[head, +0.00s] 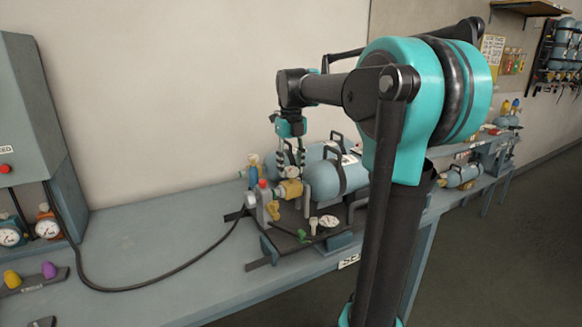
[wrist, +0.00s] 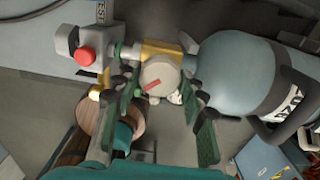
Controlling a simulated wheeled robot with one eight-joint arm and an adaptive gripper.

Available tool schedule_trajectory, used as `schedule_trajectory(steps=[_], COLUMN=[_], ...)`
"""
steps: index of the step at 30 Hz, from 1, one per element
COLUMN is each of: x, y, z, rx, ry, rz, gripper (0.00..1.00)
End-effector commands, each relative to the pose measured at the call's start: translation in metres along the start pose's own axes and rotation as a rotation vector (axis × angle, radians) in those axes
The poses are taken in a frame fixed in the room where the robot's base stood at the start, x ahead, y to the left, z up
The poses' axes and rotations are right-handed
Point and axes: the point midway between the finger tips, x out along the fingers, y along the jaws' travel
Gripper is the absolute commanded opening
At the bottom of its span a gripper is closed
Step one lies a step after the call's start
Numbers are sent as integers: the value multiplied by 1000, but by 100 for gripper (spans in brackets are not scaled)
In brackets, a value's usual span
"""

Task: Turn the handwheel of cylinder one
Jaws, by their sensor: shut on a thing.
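A blue-grey cylinder (head: 322,182) lies on its side on a dark stand on the bench, with a second cylinder behind it. A brass valve (head: 291,192) sits at the near cylinder's left end. A pale round handwheel with a red mark (wrist: 158,75) tops the valve in the wrist view. My gripper (head: 292,164) points down over the valve. In the wrist view my gripper (wrist: 158,88) has its dark green fingers on either side of the handwheel, shut on it. The exact finger contact is partly hidden. I cannot read which cylinder is numbered one.
A grey block with a red button (wrist: 85,56) stands beside the valve. A black hose (head: 150,284) runs left to a grey cabinet (head: 30,110) with gauges. A small white gauge (head: 328,221) sits at the stand's front. The bench (head: 180,235) is mostly clear left of the stand.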

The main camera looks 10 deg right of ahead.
Motion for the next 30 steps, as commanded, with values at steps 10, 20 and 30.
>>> schedule_trajectory(steps=[10, 20, 30], x=[0, 0, 0], y=[0, 0, 0], z=[0, 0, 0], rx=[92, 98, 97], ry=[0, 0, 0], rz=[0, 0, 0], gripper=[12, 12, 62])
